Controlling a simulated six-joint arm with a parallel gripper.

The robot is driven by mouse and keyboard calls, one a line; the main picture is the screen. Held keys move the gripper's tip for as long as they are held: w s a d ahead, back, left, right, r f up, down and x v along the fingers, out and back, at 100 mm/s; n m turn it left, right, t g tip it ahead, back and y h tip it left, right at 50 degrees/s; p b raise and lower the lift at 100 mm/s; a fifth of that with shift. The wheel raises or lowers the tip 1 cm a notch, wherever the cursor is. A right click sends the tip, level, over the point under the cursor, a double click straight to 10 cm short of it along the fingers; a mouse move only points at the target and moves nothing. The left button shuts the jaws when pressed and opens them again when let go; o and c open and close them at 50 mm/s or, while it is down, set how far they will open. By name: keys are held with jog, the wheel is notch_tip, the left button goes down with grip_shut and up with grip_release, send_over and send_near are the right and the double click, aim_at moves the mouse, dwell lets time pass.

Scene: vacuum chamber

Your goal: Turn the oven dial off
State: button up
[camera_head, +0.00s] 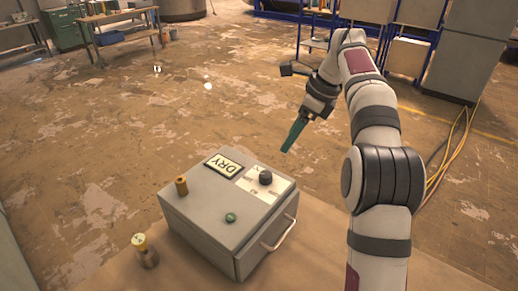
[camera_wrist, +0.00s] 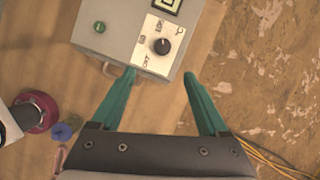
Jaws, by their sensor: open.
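The oven is a grey box (camera_head: 215,234) on a brown tabletop, and it also shows in the wrist view (camera_wrist: 110,48). Its black round dial (camera_head: 265,178) sits on a white marked plate on the top face. In the wrist view the dial (camera_wrist: 161,46) shows a pale pointer line, just beyond the space between my fingertips. My gripper (camera_head: 288,150) has green fingers and hangs above and behind the oven's right side in the head view. In the wrist view my gripper (camera_wrist: 159,75) is open and empty, apart from the dial.
Yellow cables (camera_head: 452,150) lie on the floor at right.

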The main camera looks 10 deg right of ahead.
aim_at(266, 174)
jog(key=x, duration=1.6)
jog(key=shift+w+d, duration=0.15)
jog(key=shift+w, duration=0.1)
jog(key=shift+r, duration=0.1)
jog(key=shift+c, duration=0.3)
grip_shut()
